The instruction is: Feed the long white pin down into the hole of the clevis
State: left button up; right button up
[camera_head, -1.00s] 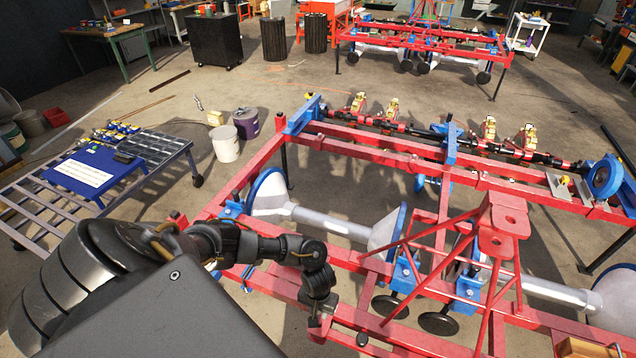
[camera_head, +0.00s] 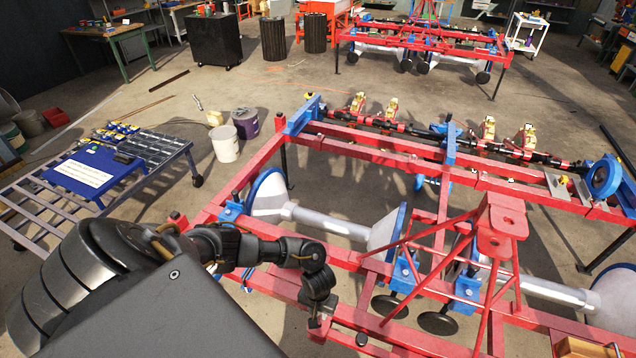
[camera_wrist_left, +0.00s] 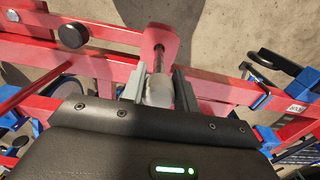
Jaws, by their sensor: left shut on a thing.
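My left gripper (camera_wrist_left: 159,92) is shut on the white pin (camera_wrist_left: 158,90), whose pale thick end sits between the two grey fingers in the left wrist view. A thinner, darker shaft runs on from it towards a red plate, which looks like the clevis (camera_wrist_left: 150,40). The hole itself is hidden, and I cannot tell whether the tip is inside it. In the head view my left gripper (camera_head: 319,322) is small and low over the front red beam, and the pin cannot be made out there. My right gripper is not in view.
The red planter frame (camera_head: 370,152) fills the middle and right. A red hitch tower (camera_head: 500,222) and white cones (camera_head: 268,194) stand close to my left arm. A cart (camera_head: 165,158) and a white bucket (camera_head: 225,145) stand to the left.

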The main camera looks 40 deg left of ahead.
pick_arm(q)
jog(key=shift+f+b, duration=3)
jog(key=shift+f, duration=1.85)
jog(key=o, duration=1.2)
jog(key=shift+c, duration=0.2)
jog(key=shift+r, duration=0.15)
notch_tip(320, 180, up, 11)
jog(key=p, duration=0.3)
jog(key=shift+f, duration=0.2)
